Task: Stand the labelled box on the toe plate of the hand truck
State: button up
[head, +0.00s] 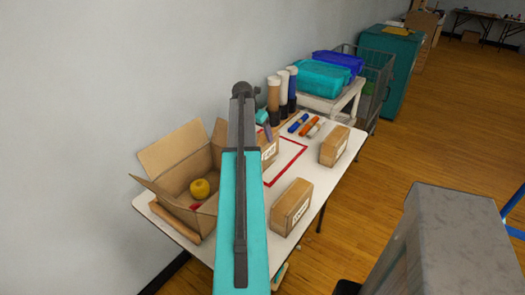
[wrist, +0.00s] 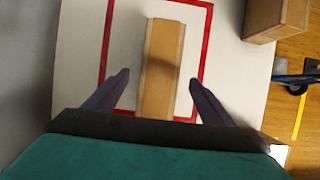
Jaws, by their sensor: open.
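A brown cardboard box (wrist: 163,50) lies within a red outline on the white table. It is under my gripper (wrist: 158,80), whose two open fingers point down on either side of it, with gaps visible. I cannot tell how high above it they are. In the head view this box (head: 270,152) is partly hidden behind my arm, and a bit of white label shows. My gripper (head: 266,132) is mostly hidden there too. A blue frame (head: 515,212) at the right edge may be the hand truck; blue and black parts (wrist: 297,82) show in the wrist view. Its toe plate is not clearly visible.
Two more labelled boxes, one nearer (head: 290,207) and one to the right (head: 334,146), stand on the table (head: 312,190). Tubes (head: 283,88) and teal and blue bins (head: 325,75) stand behind.

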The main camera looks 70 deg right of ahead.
aim_at(262, 139)
jog(key=shift+p+x, duration=0.65)
jog(key=shift+x, duration=1.7)
jog(key=shift+d, duration=0.1)
jog(key=shift+r, duration=0.1)
grip_shut()
jog(key=shift+r, duration=0.1)
